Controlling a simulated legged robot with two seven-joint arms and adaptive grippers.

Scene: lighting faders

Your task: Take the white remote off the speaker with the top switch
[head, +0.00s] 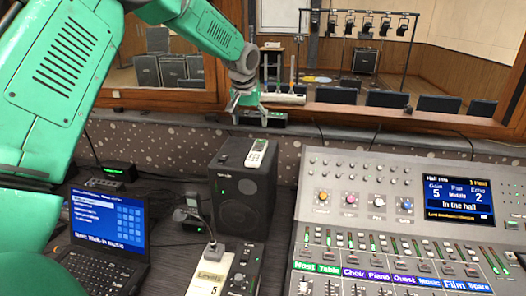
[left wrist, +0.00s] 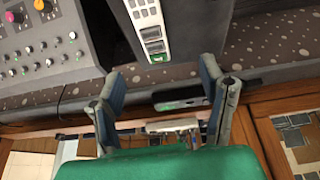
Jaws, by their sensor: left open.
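The white remote (head: 257,153) lies on top of a black speaker (head: 244,200), near its right side. In the left wrist view the remote (left wrist: 148,22) shows at the top, partly cut off by the frame edge, on the speaker's dark top (left wrist: 195,30). No switch on the speaker can be made out. My left gripper (head: 248,108) is above and beyond the speaker, by the window ledge, apart from the remote. Its two fingers are spread with nothing between them in the left wrist view (left wrist: 161,70). My right gripper is not in view.
A mixing console (head: 330,230) stands right of the speaker, a laptop (head: 105,230) to the left. A microphone base (head: 208,275) stands in front. A black box (head: 268,118) with a green display and a white strip (head: 283,98) are by the window ledge.

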